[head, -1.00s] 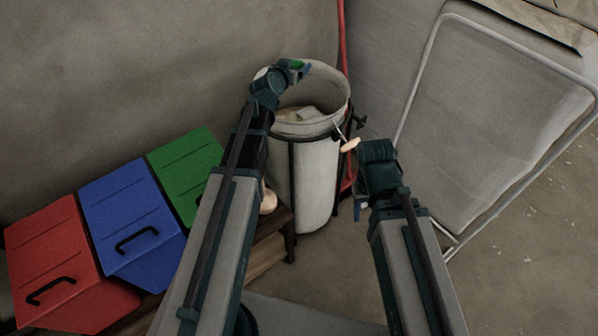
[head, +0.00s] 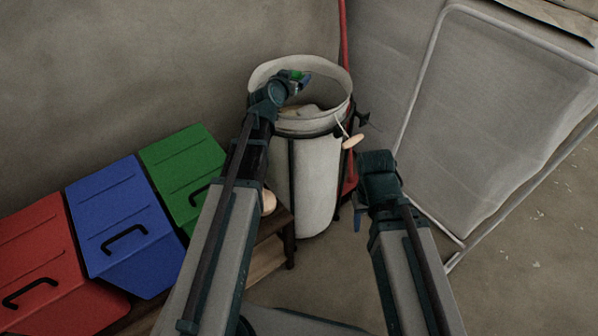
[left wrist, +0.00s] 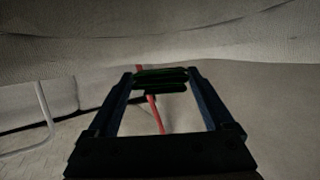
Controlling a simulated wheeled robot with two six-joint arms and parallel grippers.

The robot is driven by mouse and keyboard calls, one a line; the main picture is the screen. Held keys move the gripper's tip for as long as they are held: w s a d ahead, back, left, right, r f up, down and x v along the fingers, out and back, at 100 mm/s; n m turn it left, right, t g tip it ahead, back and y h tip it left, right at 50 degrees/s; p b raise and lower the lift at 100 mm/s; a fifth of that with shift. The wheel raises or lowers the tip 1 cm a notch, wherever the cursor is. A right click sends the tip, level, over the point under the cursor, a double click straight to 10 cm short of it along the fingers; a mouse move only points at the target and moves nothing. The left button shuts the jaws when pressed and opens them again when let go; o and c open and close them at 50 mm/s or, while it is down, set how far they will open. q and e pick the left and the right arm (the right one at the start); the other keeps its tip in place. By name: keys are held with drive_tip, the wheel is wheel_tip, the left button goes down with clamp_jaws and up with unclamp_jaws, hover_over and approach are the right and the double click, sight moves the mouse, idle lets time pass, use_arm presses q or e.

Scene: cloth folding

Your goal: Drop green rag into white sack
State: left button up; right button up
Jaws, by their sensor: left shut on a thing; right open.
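My left gripper (head: 297,77) is shut on the green rag (head: 294,73) over the mouth of the white sack (head: 312,180). In the left wrist view the rag (left wrist: 160,80) is a dark green folded strip between the two fingers. The sack stands upright in a dark frame, its round top open. Pale material shows inside it, but I cannot tell what it is. My right gripper is out to the right of the sack, with a blue finger (head: 357,217) showing below the wrist; it is apart from the sack, and the rest of it is hidden.
Red (head: 40,265), blue (head: 122,225) and green (head: 190,170) lidded bins stand in a row at the left on a wooden bench (head: 262,262). A red pole (head: 344,40) rises behind the sack. A pale panel with a metal frame (head: 425,90) stands at the right.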

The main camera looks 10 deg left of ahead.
use_arm(q)
drive_tip(key=o, duration=1)
drive_tip(key=shift+o, duration=0.2)
drive_tip(key=shift+s, duration=0.1)
drive_tip(key=d+p+v, duration=0.1)
drive_tip(key=p+v, duration=0.3)
drive_tip(key=v, duration=0.9)
drive_tip(key=shift+s+a+r, duration=0.15)
drive_tip(key=shift+s+a, duration=0.15)
drive_tip(key=shift+a, duration=0.2)
